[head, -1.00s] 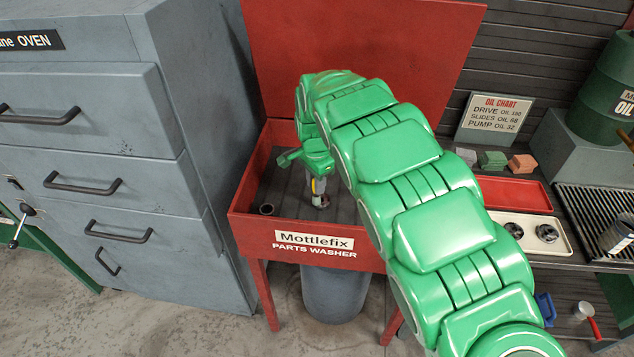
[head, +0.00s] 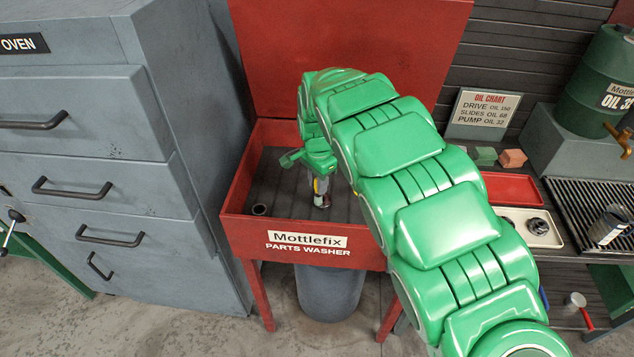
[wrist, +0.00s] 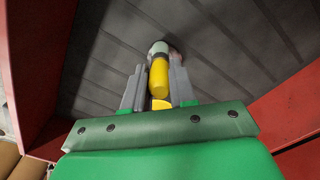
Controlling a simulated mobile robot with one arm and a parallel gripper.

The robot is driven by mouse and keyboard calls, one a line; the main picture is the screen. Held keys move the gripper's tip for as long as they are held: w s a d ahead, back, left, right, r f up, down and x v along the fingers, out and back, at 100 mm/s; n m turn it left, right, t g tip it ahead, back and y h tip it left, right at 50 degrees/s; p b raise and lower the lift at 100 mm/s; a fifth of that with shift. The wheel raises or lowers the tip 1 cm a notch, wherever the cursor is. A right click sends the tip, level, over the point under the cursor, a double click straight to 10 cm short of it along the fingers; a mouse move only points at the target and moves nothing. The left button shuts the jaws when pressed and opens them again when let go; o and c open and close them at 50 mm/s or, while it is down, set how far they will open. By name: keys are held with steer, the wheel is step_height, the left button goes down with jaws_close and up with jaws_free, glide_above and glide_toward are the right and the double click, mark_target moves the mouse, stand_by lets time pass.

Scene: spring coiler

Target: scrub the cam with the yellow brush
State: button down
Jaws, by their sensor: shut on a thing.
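My gripper (head: 320,186) points down inside the red parts washer (head: 232,232). It is shut on the yellow brush (wrist: 158,80), whose yellow handle lies between the two grey fingers in the wrist view. The brush's pale far end is close to the washer's dark ribbed floor; I cannot tell if it touches anything. My arm hides the washer's right part.
A cream tray (head: 556,242) with dark round parts and a red tray (head: 519,188) lie on the bench at right. A grey oven cabinet (head: 180,150) stands close left of the washer. The washer's red lid (head: 350,50) stands up behind it.

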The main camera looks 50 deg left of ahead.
steer(key=shift+w+d+f, duration=0.1)
steer(key=shift+f, duration=0.15)
steer(key=shift+s+a+f, duration=0.1)
steer(key=shift+s+a, duration=0.5)
steer(key=shift+a, duration=0.05)
stand_by(1.4)
steer(key=shift+s+a+f, duration=0.1)
steer(key=shift+s+a, duration=0.4)
steer(key=shift+s, duration=0.05)
steer(key=shift+w+d, duration=0.1)
steer(key=shift+w+d+f, duration=0.1)
steer(key=shift+w+d, duration=0.35)
steer(key=shift+w, duration=0.05)
steer(key=shift+w+d, duration=0.1)
